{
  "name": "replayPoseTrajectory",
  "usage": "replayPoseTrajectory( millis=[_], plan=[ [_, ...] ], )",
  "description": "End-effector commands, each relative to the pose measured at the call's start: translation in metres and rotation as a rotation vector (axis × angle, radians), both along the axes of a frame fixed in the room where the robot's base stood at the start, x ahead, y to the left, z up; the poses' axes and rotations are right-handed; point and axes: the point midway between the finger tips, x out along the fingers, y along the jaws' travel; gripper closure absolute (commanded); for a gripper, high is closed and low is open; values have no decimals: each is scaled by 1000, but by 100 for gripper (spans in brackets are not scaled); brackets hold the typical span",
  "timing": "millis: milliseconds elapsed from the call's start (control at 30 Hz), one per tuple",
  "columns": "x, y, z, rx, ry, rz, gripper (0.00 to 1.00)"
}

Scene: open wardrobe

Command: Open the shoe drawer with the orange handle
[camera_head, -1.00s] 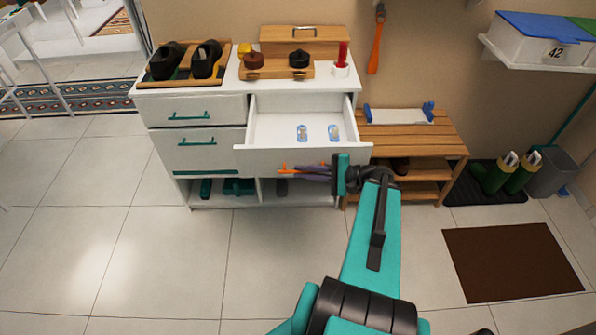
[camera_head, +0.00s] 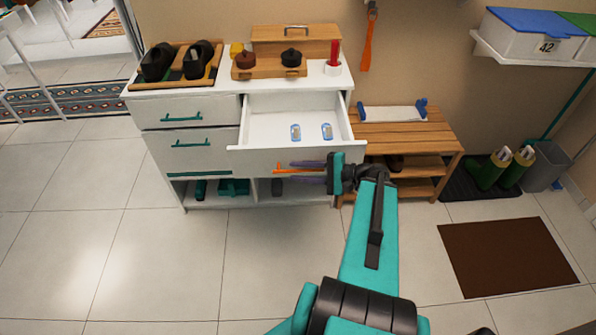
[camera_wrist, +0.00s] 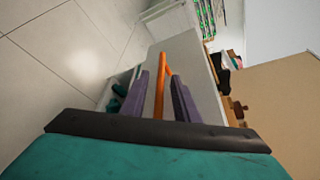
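The shoe drawer (camera_head: 250,159) stands pulled out of the white cabinet's upper right part, its inside showing. Its orange handle (camera_head: 292,169) is on the front panel and also shows in the wrist view (camera_wrist: 160,80). My gripper (camera_head: 306,172) is at the handle, in front of the drawer. Its two purple fingers are spread, one on each side of the handle, with gaps showing in the wrist view (camera_wrist: 163,98). Two small blue-and-clear items (camera_head: 296,132) lie in the drawer.
Closed drawers with teal handles (camera_head: 182,118) are to the left. Shoes on a tray (camera_head: 205,77) and a wooden box (camera_head: 296,41) stand on top. A slatted wooden bench (camera_head: 410,137) is close on the right. The floor in front is clear, with a brown mat (camera_head: 505,257) at right.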

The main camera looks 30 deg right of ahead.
Motion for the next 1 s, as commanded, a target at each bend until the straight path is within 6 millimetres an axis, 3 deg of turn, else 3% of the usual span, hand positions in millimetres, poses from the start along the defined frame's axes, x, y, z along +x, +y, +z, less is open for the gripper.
replayPoseTrajectory(
  millis=[1000],
  plan=[
    [-85, -74, 24, -1, 0, -7, 72]
  ],
)
